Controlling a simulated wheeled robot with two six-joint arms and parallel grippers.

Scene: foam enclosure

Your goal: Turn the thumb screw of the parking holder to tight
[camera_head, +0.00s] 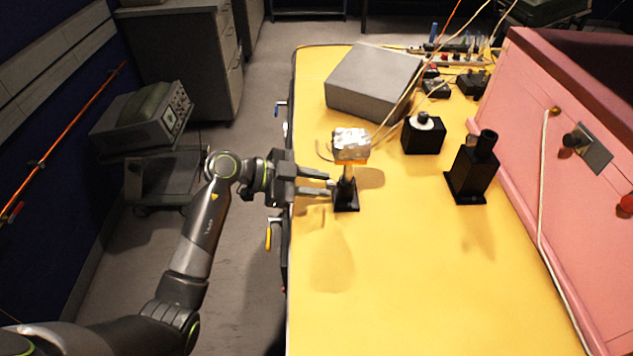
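A small black stand (346,196) with an upright post stands near the left edge of the yellow table. I take it to be the parking holder. A foil-wrapped block (351,145) with an orange underside sits on top of the post. The thumb screw is too small to make out and may be hidden by my fingertips. My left gripper (332,186) reaches in level from the left, its two fingers apart with a gap between them. The fingertips are right beside the post's left side; I cannot tell whether they touch it. My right gripper is not in view.
A grey box (373,82) lies behind the stand. A black block with a white disc (423,134) and a black holder with a tube (474,168) stand to the right. A pink foam wall (567,190) bounds the right side. The table's front (400,290) is clear.

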